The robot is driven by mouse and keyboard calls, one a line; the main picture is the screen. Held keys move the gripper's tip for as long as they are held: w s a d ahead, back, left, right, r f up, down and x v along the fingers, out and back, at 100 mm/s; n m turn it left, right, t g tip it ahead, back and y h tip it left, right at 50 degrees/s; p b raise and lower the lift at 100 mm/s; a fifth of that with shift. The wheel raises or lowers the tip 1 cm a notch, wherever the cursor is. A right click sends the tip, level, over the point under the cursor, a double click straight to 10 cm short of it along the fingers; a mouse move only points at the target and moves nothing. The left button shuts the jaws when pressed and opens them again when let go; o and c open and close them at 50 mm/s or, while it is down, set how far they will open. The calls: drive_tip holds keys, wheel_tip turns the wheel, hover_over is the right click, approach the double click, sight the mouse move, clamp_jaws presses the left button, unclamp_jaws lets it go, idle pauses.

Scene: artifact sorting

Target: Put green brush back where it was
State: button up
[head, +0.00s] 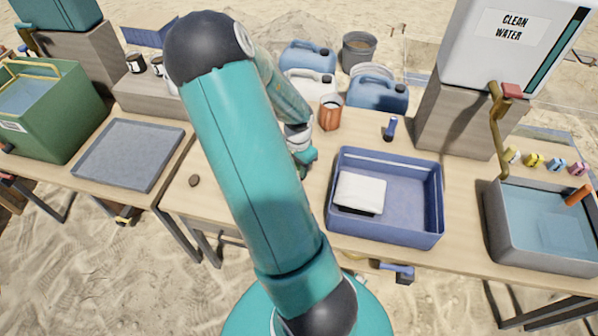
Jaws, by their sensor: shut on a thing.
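My gripper (304,158) is low over the table, just left of the blue tray and in front of the brown cup. My own arm covers much of it. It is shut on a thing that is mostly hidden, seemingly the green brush. A small teal-green part shows at the gripper's end, but I cannot tell whether it is brush or gripper. No other green brush shows in view. The brown ribbed cup (330,114) stands upright at the back of the table. A blue-handled brush (390,127) stands on the table to its right.
The blue tray (412,236) holds a folded white cloth (359,194). A grey water basin (548,262) stands right, beneath the clean water tank (510,45). A grey-blue tray (128,155) lies left, with a small dark stone (194,181) nearby. Jerrycans (378,94) stand behind the table.

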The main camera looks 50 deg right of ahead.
sight(299, 173)
drive_tip(key=shift+w+d+f, duration=0.15)
drive_tip(key=shift+d+f, duration=0.3)
drive_tip(key=shift+f, duration=0.1)
drive_tip(key=shift+w+d+f, duration=0.1)
drive_tip(key=shift+d+f, duration=0.05)
drive_tip(key=shift+f, duration=1.55)
drive_tip(key=shift+f, duration=0.2)
drive_tip(key=o, duration=1)
